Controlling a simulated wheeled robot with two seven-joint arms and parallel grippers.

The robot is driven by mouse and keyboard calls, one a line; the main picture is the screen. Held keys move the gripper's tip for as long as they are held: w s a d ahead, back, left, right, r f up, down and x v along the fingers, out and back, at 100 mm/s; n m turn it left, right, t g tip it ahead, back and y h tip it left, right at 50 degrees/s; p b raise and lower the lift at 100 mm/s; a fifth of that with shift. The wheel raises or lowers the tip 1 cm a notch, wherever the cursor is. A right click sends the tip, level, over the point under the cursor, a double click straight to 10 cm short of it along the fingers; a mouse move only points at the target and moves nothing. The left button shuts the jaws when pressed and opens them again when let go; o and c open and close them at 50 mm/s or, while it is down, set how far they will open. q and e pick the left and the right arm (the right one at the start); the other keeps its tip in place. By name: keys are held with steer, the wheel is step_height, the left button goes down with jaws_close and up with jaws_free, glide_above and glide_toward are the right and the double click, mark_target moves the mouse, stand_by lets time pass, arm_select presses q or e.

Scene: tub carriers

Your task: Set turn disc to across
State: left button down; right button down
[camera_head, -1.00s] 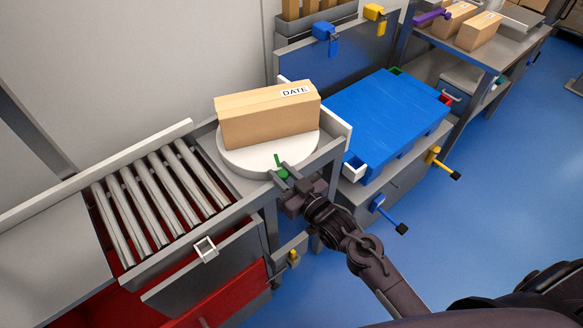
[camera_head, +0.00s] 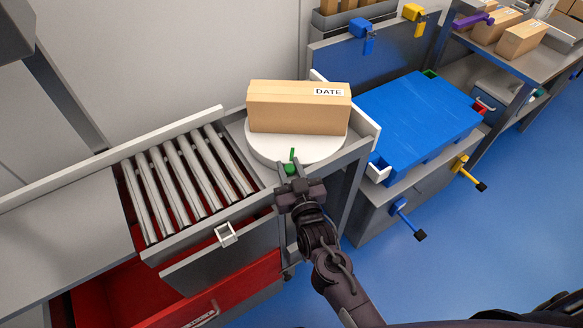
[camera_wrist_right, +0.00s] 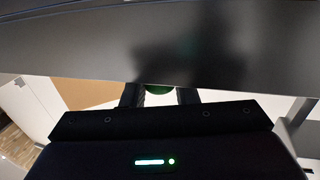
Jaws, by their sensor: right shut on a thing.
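The turn disc (camera_head: 268,150) is a white round plate set in the bench top at the end of the rollers. A long cardboard box (camera_head: 290,115) labelled DATE lies on it, its long side running left to right in the head view. A green handle (camera_head: 292,157) stands at the disc's front edge. My right gripper (camera_head: 290,172) is shut on the green handle from the front. In the right wrist view a bit of green (camera_wrist_right: 158,89) shows between the fingers, and a grey panel hides most else. My left gripper is not in view.
A roller track (camera_head: 185,185) lies left of the disc. A blue slab (camera_head: 420,115) lies to the right, with blue (camera_head: 410,222) and yellow (camera_head: 470,175) levers below it. A red drawer (camera_head: 235,290) stands out below the rollers. The blue floor at right is clear.

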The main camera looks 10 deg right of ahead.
steer(key=shift+d, duration=0.1)
steer(key=c, duration=1.2)
jaws_free()
steer(key=shift+w, duration=0.1)
steer(key=shift+s+d, duration=0.2)
steer(key=shift+s, duration=1.1)
steer(key=shift+s+d, duration=0.15)
steer(key=shift+s, duration=1.15)
steer(key=shift+s+d, duration=0.2)
steer(key=shift+s, duration=1.1)
